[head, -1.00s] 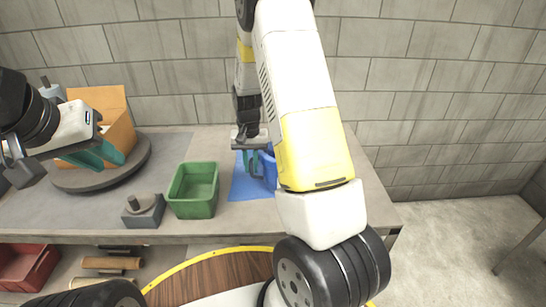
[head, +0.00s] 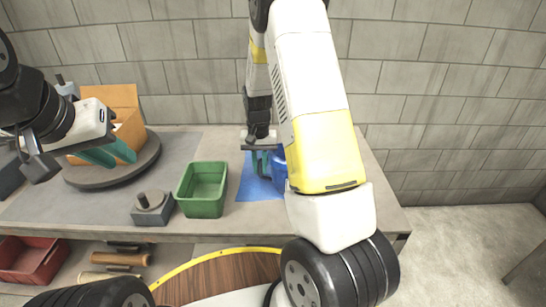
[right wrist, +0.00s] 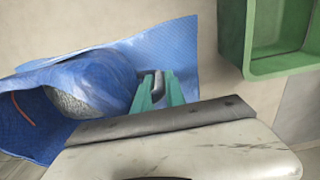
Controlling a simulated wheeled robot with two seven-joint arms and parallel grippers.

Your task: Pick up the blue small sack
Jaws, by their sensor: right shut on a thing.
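The blue small sack (head: 279,168) stands on the table, partly hidden behind my right arm in the head view. In the right wrist view the sack (right wrist: 88,82) lies at the left, with a grey filling showing at its mouth. My right gripper (head: 262,163) points down at the sack's left side. Its teal fingers (right wrist: 156,92) are shut on the sack's edge; the exact contact is hard to see. My left gripper (head: 108,153) is open and empty, in front of the orange box.
A blue mat (head: 252,189) lies under the sack. A green bin (head: 203,207) and a grey block with a knob (head: 152,213) stand to its left. An orange box (head: 128,105) sits on a round turntable (head: 148,163). A red bin (head: 30,262) is below.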

